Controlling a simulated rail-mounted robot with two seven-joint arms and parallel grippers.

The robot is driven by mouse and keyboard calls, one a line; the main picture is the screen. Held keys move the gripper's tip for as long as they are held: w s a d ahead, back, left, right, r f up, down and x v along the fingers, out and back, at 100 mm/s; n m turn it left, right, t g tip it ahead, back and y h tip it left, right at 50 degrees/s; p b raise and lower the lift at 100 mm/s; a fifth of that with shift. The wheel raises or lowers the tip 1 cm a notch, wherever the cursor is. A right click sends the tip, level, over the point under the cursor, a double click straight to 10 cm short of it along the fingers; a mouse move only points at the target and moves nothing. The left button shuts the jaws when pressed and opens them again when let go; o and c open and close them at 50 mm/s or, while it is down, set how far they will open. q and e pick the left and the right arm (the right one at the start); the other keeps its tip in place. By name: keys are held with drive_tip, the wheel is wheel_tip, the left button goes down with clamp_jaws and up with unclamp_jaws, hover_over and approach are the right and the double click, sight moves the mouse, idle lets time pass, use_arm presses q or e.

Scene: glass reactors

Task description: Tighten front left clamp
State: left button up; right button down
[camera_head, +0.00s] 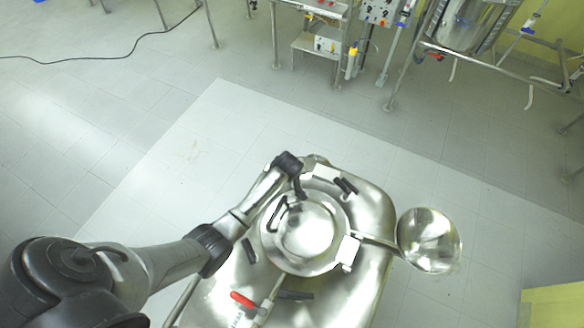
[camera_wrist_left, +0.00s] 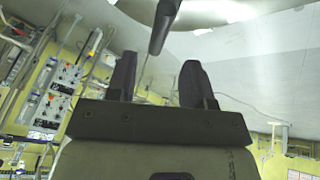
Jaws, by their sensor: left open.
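A steel vessel with a round domed lid (camera_head: 305,230) stands in the lower middle of the head view. Black clamp handles sit around the lid: one at its left (camera_head: 249,250), a pair at the upper right (camera_head: 345,186) and one at the front (camera_head: 295,296). A black bar (camera_head: 278,213) lies over the lid's left part. I cannot tell for sure which is the front left clamp. My left gripper (camera_head: 299,190) is over the lid's upper left edge. In the wrist view its two fingers (camera_wrist_left: 158,78) are apart and empty, with a dark rod-like handle (camera_wrist_left: 163,25) beyond them, apart from both.
A red-handled valve (camera_head: 242,300) is at the vessel's front. A round steel bowl-like cover (camera_head: 430,241) sticks out on the right. Equipment frames (camera_head: 325,45) and a steel tank (camera_head: 468,25) stand at the back.

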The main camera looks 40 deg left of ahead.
use_arm(q)
drive_tip(key=shift+v, duration=2.85)
drive_tip(key=shift+f, duration=0.1)
